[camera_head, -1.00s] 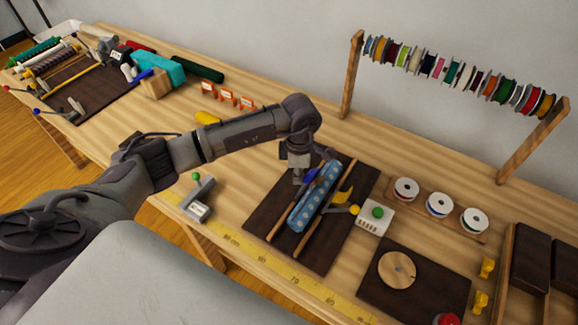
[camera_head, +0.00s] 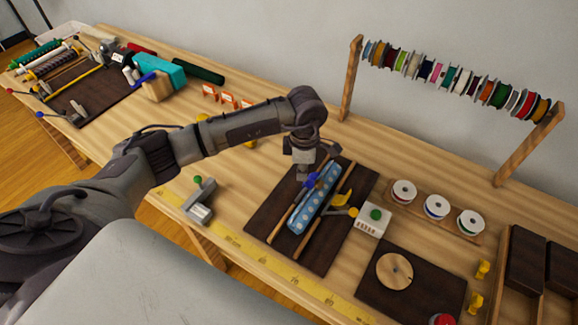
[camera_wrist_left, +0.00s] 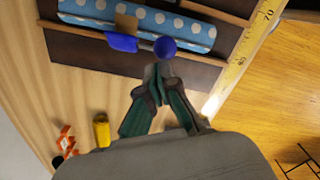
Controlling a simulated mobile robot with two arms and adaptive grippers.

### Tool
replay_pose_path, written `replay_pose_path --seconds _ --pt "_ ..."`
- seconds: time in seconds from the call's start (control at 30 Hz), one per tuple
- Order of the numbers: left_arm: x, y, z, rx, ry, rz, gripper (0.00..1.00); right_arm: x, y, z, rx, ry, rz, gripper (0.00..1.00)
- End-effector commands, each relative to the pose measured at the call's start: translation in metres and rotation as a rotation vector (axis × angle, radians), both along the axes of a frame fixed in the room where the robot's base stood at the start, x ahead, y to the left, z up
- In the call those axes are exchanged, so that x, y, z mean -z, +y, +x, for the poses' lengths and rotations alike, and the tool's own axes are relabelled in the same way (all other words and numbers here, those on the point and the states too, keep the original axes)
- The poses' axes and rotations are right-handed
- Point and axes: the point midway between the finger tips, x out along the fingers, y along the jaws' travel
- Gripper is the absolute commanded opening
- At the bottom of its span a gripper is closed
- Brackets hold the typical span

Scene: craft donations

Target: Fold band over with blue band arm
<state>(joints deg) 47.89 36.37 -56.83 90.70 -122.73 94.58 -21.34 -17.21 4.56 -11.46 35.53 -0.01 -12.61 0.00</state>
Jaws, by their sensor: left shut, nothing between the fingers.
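The blue polka-dot band (camera_head: 316,200) lies along a dark mat (camera_head: 270,206) between two thin wooden rails; it also shows at the top of the left wrist view (camera_wrist_left: 180,30). The blue band arm (camera_head: 312,180) is at the band's far side, with a round blue knob (camera_wrist_left: 165,46) and a flat blue paddle (camera_wrist_left: 122,42) in the wrist view. A yellow arm (camera_head: 342,200) is on the other side. My left gripper (camera_wrist_left: 160,76) is shut and empty, its tips just below the knob; I cannot tell whether they touch. My right gripper is not in view.
A white block with a green button (camera_head: 373,219) stands right of the mat. Three spools (camera_head: 436,207) sit on a wooden holder behind it. A grey device with a green knob (camera_head: 200,203) stands at the left, near the yellow ruler (camera_head: 285,274) along the front edge.

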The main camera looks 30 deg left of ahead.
Motion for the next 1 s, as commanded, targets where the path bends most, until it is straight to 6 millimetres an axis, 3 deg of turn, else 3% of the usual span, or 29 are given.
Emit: replay_pose_path --seconds 0.47,1.0 --pt "-0.050 0.000 0.000 0.001 -0.001 0.000 0.00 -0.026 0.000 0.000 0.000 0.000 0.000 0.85" --pt "-0.051 0.000 0.000 0.000 0.000 0.000 0.00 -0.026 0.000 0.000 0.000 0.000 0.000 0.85"
